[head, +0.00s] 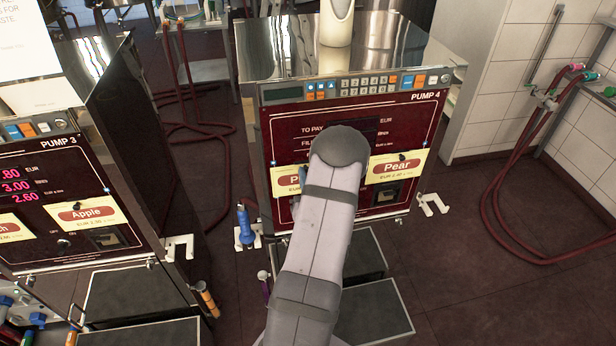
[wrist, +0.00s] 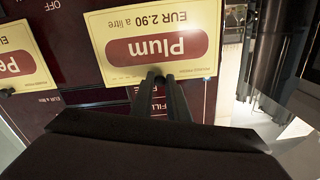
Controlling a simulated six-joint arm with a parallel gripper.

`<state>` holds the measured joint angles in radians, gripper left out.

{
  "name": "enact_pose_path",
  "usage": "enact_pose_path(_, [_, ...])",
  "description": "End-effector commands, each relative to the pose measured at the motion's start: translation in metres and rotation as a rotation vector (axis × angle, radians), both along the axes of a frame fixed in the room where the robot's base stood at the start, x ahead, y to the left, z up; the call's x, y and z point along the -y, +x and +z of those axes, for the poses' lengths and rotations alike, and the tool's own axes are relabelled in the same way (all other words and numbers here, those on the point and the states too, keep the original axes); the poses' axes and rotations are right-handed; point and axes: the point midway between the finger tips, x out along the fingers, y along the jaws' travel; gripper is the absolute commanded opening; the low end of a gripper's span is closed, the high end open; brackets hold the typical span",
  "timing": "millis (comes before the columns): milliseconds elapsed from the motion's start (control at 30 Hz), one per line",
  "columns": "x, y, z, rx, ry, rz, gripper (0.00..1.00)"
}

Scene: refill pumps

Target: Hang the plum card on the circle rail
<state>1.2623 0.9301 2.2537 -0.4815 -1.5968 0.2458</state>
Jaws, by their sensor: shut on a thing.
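The plum card (wrist: 160,45), yellow with a red label, fills the upper middle of the wrist view, upside down. In the head view a yellow card (head: 286,182), mostly hidden by my arm, shows only a "P". My gripper (wrist: 158,78) is shut on the plum card at its dark knob. The gripper is hidden behind my arm in the head view. I cannot tell whether the card touches the panel behind it. I cannot make out a circle mark on any rail.
A Pear card (head: 397,167) hangs at right on the Pump 4 panel (head: 425,125); it also shows in the wrist view (wrist: 22,62). Pump 3 (head: 40,240), with an Apple card (head: 88,214), stands at left. A blue nozzle (head: 244,226) and white brackets (head: 433,204) flank Pump 4.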

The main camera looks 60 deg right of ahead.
Motion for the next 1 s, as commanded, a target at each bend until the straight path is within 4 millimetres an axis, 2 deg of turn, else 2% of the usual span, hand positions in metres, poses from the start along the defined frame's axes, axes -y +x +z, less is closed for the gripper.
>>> enact_pose_path(467, [0.0,0.0,-0.0063,0.0,0.0,0.0,0.0])
enact_pose_path(500, [0.0001,0.0,-0.0062,0.0,0.0,0.0,0.17])
enact_pose_path(600, [0.0,-0.0001,-0.006,0.0,0.0,0.0,0.36])
enact_pose_path(1000, [-0.0026,-0.0032,-0.0071,0.0,0.0,-0.001,0.36])
